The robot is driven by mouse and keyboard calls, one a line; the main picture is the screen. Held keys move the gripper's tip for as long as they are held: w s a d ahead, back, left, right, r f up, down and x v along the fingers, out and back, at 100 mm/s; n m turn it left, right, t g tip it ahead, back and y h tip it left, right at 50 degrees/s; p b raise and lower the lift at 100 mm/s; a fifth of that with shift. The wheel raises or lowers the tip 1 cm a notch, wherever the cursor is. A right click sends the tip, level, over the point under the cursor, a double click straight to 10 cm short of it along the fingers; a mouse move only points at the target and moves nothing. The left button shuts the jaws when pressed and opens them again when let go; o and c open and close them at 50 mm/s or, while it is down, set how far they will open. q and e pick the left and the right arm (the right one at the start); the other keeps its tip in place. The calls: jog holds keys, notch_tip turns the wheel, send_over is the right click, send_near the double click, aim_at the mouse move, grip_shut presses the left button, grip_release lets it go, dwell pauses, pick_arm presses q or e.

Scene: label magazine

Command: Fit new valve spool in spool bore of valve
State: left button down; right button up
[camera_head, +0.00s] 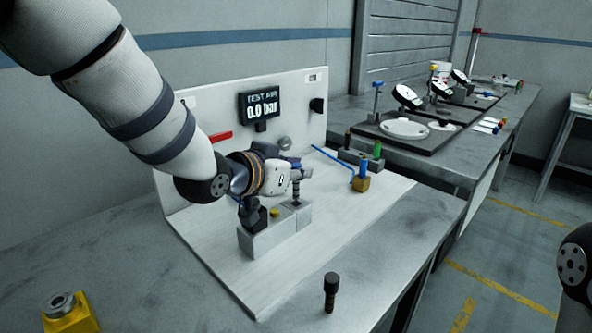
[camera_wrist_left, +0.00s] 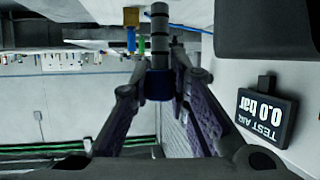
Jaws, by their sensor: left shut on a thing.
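My left gripper (camera_head: 298,173) is shut on the valve spool (camera_head: 296,194), a dark ridged rod. The spool hangs roughly upright below the fingers, over the right end of the pale grey valve block (camera_head: 262,240). Its lower end is at or just above the block's top; I cannot tell whether it is in the bore, whose mouth is hidden. In the left wrist view the fingertips (camera_wrist_left: 158,86) close around a blue collar, and the banded spool (camera_wrist_left: 160,38) extends beyond them. The valve also carries a black part and a yellow cap (camera_head: 275,212). My right gripper is not in view.
A dark capped pin (camera_head: 331,291) stands on the front bench. A yellow block with a metal ring (camera_head: 70,311) is front left. A panel with the 0.0 bar display (camera_head: 260,105) rises behind. Blue and green posts (camera_head: 377,150) stand right. The board's front right is clear.

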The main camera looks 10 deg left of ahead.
aim_at(294, 186)
pick_arm(q)
jog(key=shift+r, duration=0.1)
dwell(0.4)
jog(key=shift+s+f, duration=0.15)
jog(key=shift+f, duration=0.9)
dwell(1.4)
jog(key=shift+w, duration=0.25)
jog(key=shift+s+r, duration=0.1)
jog(key=shift+r, duration=0.3)
dwell(0.4)
jog(key=shift+f, duration=0.1)
dwell(0.6)
jog(key=shift+f, duration=0.35)
jog(key=shift+f, duration=0.6)
